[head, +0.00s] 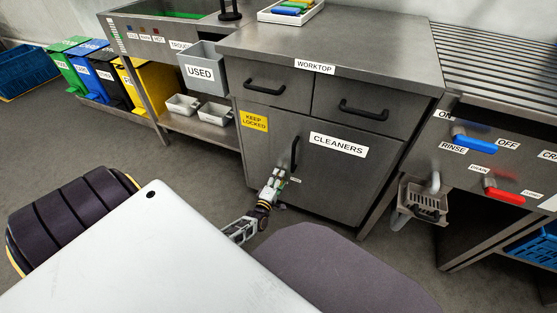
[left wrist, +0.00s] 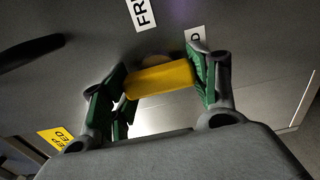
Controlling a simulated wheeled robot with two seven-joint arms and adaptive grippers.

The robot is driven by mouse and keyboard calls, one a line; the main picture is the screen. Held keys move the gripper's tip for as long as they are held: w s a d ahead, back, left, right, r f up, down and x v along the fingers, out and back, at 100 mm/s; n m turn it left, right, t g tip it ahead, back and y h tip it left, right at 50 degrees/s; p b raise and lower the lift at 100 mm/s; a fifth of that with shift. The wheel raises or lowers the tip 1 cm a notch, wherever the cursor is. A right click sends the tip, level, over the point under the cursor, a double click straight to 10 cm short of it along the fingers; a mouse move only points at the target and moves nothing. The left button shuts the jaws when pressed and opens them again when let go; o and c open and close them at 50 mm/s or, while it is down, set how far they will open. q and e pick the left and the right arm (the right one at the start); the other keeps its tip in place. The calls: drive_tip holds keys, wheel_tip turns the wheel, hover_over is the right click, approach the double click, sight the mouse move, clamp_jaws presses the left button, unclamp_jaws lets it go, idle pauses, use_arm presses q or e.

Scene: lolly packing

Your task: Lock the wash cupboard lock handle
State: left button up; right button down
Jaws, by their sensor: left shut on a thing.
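The wash cupboard (head: 310,185) is a grey steel unit with a "CLEANERS" label and a yellow "KEEP LOCKED" sign (head: 254,121). Its lock handle (left wrist: 165,79) is a yellow bar in the left wrist view, standing out from the grey door. My left gripper (head: 275,181) is at the lower part of the door in the head view. In the left wrist view, the green-padded fingers of my left gripper (left wrist: 155,85) are shut on the lock handle, one at each end. White labels starting "FR" (left wrist: 142,12) and ending in "D" (left wrist: 197,38) are partly cut off or hidden.
A black vertical door handle (head: 294,153) is just above my left gripper; two drawers with black handles are higher up. A sink unit with a blue rinse lever (head: 475,138) and red drain lever (head: 505,193) stands right. Colored bins stand left.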

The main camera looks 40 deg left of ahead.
use_arm(q)
drive_tip(key=o, duration=1.5)
drive_tip(key=shift+c, duration=0.2)
drive_tip(key=v, duration=1.2)
use_arm(e)
drive_tip(key=shift+d, duration=0.1)
